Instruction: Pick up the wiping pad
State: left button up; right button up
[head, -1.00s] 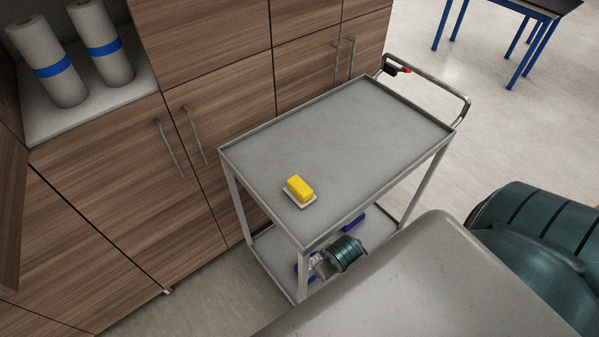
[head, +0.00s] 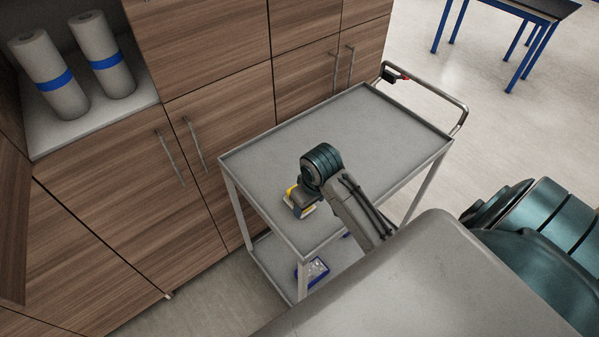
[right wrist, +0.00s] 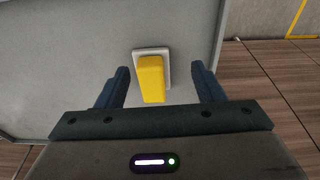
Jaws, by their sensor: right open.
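The wiping pad has a yellow block-shaped grip on a pale, flat base. It lies on the top tray of the grey cart (head: 395,125), near its front corner. In the head view my right gripper (head: 300,198) hovers over the pad and hides most of it; a yellow edge (head: 291,193) shows beside it. In the right wrist view my right gripper (right wrist: 161,76) is open, with the pad (right wrist: 151,78) between its two dark fingers, nearer the left one. Clear gaps show on both sides. My left gripper is not in view.
Wooden cabinets (head: 95,225) with long handles stand to the left of the cart. Two paper rolls (head: 105,60) stand in a niche. The cart has a push handle (head: 455,115) at its far end. The rest of the top tray is clear.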

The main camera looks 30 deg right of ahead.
jog(key=shift+g, duration=0.3)
jog(key=w+r, duration=0.1)
jog(key=w, duration=0.1)
jog(key=w+d+r, duration=0.1)
jog(key=w, duration=0.1)
jog(key=w+r, duration=0.1)
jog(key=w, duration=0.1)
jog(key=shift+d+r, duration=0.35)
jog(key=shift+d, duration=0.05)
jog(key=p, duration=0.1)
send_near(286, 198)
jog(key=d, duration=0.1)
jog(key=s+d+f, duration=0.1)
jog(key=s+d, duration=0.1)
jog(key=shift+s+f, duration=0.25)
jog(key=shift+f, duration=0.05)
notch_tip(286, 198, down, 5)
jog(key=p, duration=0.2)
jog(key=shift+w+a+r+p, duration=0.1)
jog(key=shift+a+r+p, duration=0.05)
jog(key=shift+p, duration=0.15)
jog(key=shift+w+f, duration=0.1)
jog(key=shift+f, duration=0.25)
jog(key=c, duration=0.8)
jog(key=shift+r, duration=0.1)
